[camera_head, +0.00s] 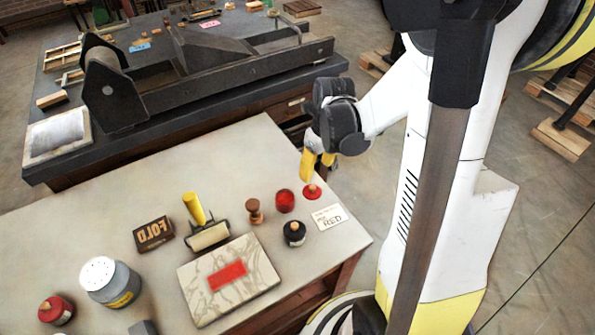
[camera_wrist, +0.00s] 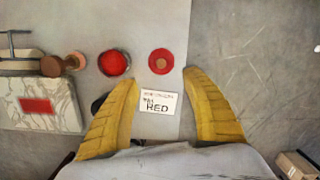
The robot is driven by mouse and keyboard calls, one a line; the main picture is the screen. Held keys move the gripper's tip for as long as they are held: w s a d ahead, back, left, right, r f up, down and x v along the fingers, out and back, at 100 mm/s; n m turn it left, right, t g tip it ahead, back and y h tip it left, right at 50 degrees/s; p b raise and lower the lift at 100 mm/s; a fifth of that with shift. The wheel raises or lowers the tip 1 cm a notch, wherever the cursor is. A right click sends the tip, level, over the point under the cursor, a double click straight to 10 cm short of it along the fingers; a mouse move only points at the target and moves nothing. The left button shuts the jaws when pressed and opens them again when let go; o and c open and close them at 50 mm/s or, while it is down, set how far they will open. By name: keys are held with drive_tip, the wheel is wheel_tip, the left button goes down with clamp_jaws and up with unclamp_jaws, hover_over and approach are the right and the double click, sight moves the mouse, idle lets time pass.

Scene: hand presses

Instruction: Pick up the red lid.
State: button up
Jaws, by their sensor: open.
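The red lid (camera_head: 312,191) is a small flat red disc lying near the right edge of the pale table. In the wrist view the red lid (camera_wrist: 161,53) is a round disc with a tan centre. My gripper (camera_head: 317,168) has yellow fingers spread apart and empty, above and close to the lid in the head view. In the wrist view my gripper (camera_wrist: 161,78) points toward the lid, which lies just beyond the gap between the fingertips. I cannot tell the exact height between them. An open red pot (camera_wrist: 114,63) stands left of the lid.
A card reading RED (camera_head: 329,217) lies in front of the lid. A black pot (camera_head: 294,234), a wooden stamp (camera_head: 254,211), a roller (camera_head: 208,235) and a marble slab (camera_head: 200,290) stand to the left. The floor is open beyond the table's right edge.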

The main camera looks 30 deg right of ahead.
sight(313, 187)
drive_tip(key=f+b, duration=0.1)
drive_tip(key=f, duration=0.2)
drive_tip(key=f+b, duration=0.2)
drive_tip(key=f, duration=0.2)
drive_tip(key=w+f+b, duration=0.1)
drive_tip(key=f+b, duration=0.1)
drive_tip(key=f, duration=0.2)
drive_tip(key=shift+w, duration=0.1)
drive_tip(key=shift+r, duration=0.15)
clamp_jaws()
